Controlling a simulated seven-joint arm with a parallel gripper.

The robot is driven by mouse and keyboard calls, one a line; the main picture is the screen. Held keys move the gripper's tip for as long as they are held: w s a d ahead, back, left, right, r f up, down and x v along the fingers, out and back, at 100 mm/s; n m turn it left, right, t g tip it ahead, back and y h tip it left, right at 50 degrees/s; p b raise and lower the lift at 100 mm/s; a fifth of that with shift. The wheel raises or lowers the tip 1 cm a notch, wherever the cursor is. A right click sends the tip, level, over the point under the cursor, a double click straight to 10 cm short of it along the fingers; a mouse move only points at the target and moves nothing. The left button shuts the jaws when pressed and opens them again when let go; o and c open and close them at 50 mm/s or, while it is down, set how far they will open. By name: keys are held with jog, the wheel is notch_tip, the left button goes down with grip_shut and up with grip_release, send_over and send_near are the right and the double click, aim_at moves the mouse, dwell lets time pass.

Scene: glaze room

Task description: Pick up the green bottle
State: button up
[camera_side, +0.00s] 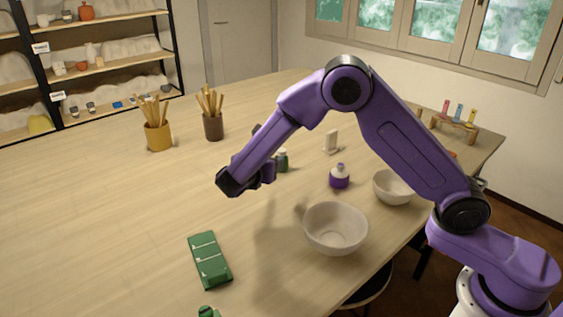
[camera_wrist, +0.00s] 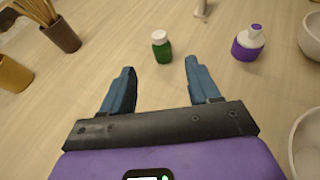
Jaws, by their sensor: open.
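The green bottle (camera_wrist: 162,48) has a white cap and stands upright on the table. In the wrist view it is just beyond the gap between the fingertips, a little right of the gap's middle. In the side view the bottle (camera_side: 283,161) is partly hidden behind my arm. My gripper (camera_wrist: 159,68) is open and empty, with both blue fingers apart and clear of the bottle. In the side view my gripper (camera_side: 263,151) is mostly hidden by my own wrist, so its fingers are hard to make out.
A purple bottle with a white top (camera_side: 339,178) stands right of the green one. Two white bowls, one large (camera_side: 336,229) and one smaller (camera_side: 393,187), sit near the right edge. Two tool cups (camera_side: 158,137) (camera_side: 213,127) stand at left.

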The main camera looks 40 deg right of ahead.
aim_at(281, 151)
jog(key=x, duration=1.7)
jog(key=shift+w+d+f, duration=0.1)
jog(key=shift+w+d, duration=0.1)
jog(key=shift+d, duration=0.1)
jog(key=c, duration=1.1)
